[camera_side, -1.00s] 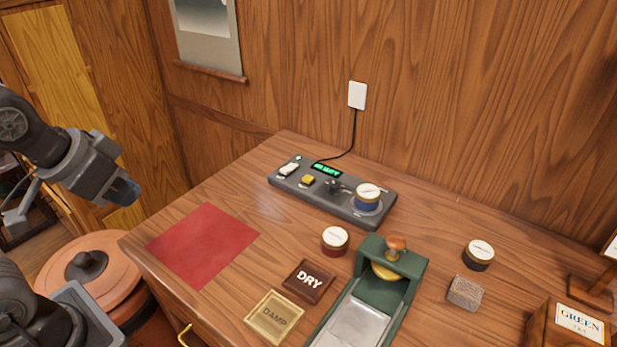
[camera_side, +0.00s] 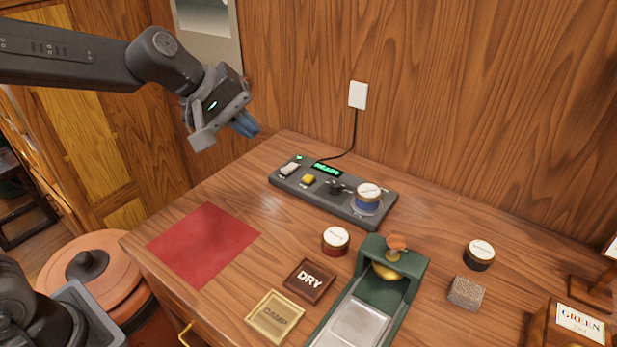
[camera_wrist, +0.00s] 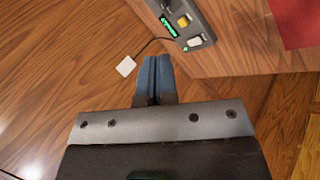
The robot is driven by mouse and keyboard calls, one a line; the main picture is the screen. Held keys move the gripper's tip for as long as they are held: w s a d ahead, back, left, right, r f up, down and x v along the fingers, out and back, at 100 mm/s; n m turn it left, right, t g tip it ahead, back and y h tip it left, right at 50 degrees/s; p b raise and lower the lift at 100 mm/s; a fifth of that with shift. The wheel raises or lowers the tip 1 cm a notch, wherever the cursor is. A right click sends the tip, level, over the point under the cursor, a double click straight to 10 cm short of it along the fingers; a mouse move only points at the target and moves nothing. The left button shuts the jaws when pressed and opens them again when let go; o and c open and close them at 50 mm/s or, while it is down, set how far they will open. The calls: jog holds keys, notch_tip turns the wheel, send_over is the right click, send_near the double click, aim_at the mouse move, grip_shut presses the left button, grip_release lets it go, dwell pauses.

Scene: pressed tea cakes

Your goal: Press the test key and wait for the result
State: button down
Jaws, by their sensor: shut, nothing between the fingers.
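The grey tester panel (camera_side: 290,181) lies on the desk by the wall. It carries a white rocker switch (camera_side: 289,169), a yellow key (camera_side: 308,180), a lit green display (camera_side: 328,170), and a blue tin with a pale lid (camera_side: 368,197) at its right end. A small green light glows by the white switch. The yellow key also shows in the wrist view (camera_wrist: 184,21). My gripper (camera_side: 247,124) is shut and empty, in the air to the upper left of the panel. Its blue fingers show together in the wrist view (camera_wrist: 154,78).
A red mat (camera_side: 203,243) lies at the desk's left. A red tin (camera_side: 335,240), DRY plaque (camera_side: 310,281), DAMP plaque (camera_side: 274,317) and green press (camera_side: 408,262) stand in front of the panel. A dark tin (camera_side: 479,254) and a speckled block (camera_side: 466,292) are at right.

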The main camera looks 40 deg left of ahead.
jog(key=w+f+n, duration=0.4)
jog(key=w+n, duration=0.2)
jog(key=w, duration=0.4)
jog(key=n+t, duration=0.1)
jog(key=n, duration=0.5)
send_over(309, 179)
notch_tip(309, 179, down, 6)
jog(key=shift+f, duration=4.35)
jog(key=shift+f, duration=0.2)
jog(key=shift+f, duration=0.25)
